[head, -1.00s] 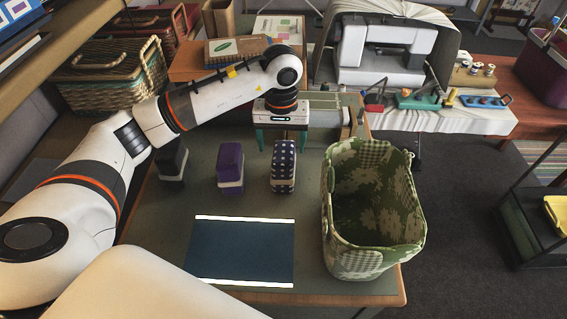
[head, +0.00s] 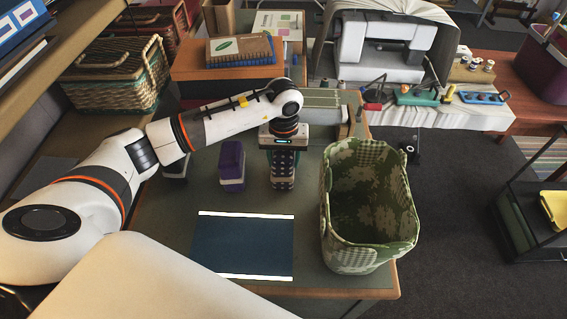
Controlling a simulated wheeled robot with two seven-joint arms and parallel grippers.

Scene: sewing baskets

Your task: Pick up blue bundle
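The blue bundle (head: 283,180) is dark blue with white dots and a pale band. It stands upright on the green-topped table, in the middle of the head view. My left gripper (head: 283,160) is above it, pointing down. The bundle still appears to rest on the table. My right gripper is not in view.
A purple bundle (head: 231,166) stands just left of the blue one. A dark bundle (head: 174,166) is mostly hidden behind my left arm. An open green floral basket (head: 355,258) stands to the right. A flat dark blue mat (head: 243,247) with white edge strips lies in front.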

